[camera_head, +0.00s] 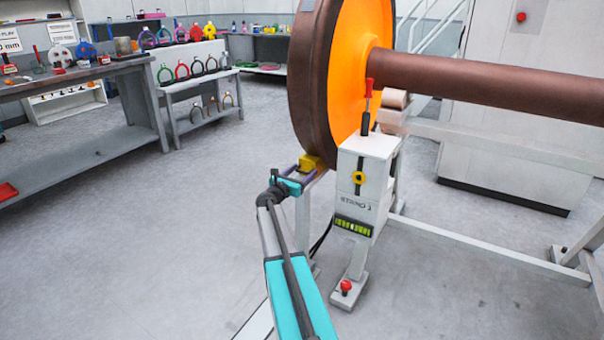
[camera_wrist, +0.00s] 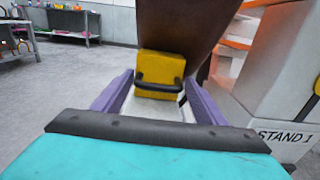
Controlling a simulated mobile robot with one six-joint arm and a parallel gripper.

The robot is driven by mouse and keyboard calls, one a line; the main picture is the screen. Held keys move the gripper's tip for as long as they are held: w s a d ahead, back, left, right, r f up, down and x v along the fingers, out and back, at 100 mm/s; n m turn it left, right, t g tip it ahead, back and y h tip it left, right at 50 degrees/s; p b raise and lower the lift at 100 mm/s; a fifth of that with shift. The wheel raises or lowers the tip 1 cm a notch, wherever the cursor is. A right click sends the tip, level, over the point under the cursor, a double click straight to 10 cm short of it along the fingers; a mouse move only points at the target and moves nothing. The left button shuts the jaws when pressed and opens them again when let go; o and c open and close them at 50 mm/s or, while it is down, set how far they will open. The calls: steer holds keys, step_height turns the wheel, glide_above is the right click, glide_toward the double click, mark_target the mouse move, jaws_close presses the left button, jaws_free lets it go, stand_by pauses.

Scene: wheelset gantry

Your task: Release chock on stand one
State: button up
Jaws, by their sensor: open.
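The yellow chock (camera_head: 312,162) sits on a pale rail beside the white stand (camera_head: 364,190), against the lower rim of the brown and orange wheel (camera_head: 312,70). The wrist view shows the chock (camera_wrist: 160,66) with a black handle on its near face, right under the wheel's dark rim. The stand (camera_wrist: 285,95) bears the lettering "STAND 1" in that view. My gripper (camera_wrist: 158,97) is open. Its purple fingers lie left and right of the chock's near end, with gaps between them and the handle. In the head view my gripper (camera_head: 300,180) reaches in from the front.
A brown axle (camera_head: 480,85) runs right from the wheel. A red-handled tool (camera_head: 368,105) stands on top of the stand. A red button (camera_head: 346,287) is on its foot. Workbenches (camera_head: 70,75) and a shelf (camera_head: 200,82) stand at the back left. The floor to the left is clear.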

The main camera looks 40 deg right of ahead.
steer(key=shift+c, duration=0.5)
steer(key=c, duration=1.1)
steer(key=p+v, duration=0.1)
steer(key=v, duration=0.4)
steer(key=shift+s+a, duration=0.1)
steer(key=shift+s, duration=0.1)
steer(key=shift+s+a+f, duration=0.1)
steer(key=shift+a+f, duration=0.05)
steer(key=shift+a, duration=0.5)
steer(key=o, duration=1.1)
steer(key=shift+c, duration=0.2)
steer(key=shift+o, duration=0.7)
